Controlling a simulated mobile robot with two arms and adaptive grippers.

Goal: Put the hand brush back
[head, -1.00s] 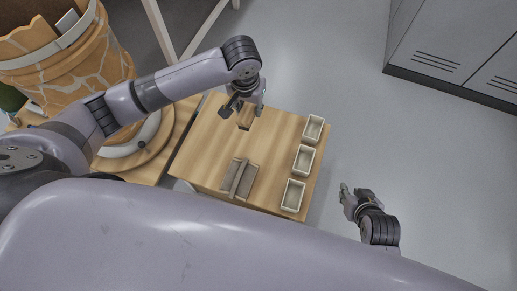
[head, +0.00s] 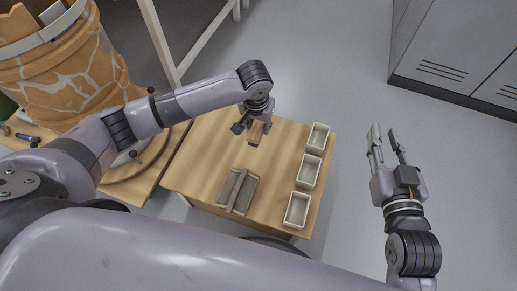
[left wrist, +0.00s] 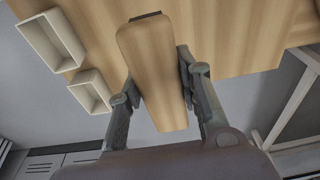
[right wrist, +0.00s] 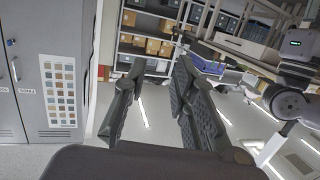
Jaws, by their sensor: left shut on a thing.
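The hand brush shows as a light wooden block (head: 256,133) in the head view, at the far part of the small wooden table (head: 205,165). In the left wrist view its wooden body (left wrist: 155,70) fills the space between the fingers, with a dark strip at its far end. My left gripper (head: 254,126) is shut on it; in the left wrist view its fingers (left wrist: 158,95) press on both sides. Whether the brush touches the table is unclear. My right gripper (head: 385,135) is open and empty, right of the table; its spread fingers show in the right wrist view (right wrist: 155,80).
A grey-brown slab with a raised bar (head: 237,190) lies on the table's near part. Several pale open trays (head: 308,171) line its right edge. A cracked orange pot (head: 65,75) stands at the left. Grey lockers (head: 455,60) stand at the back right, with clear floor between.

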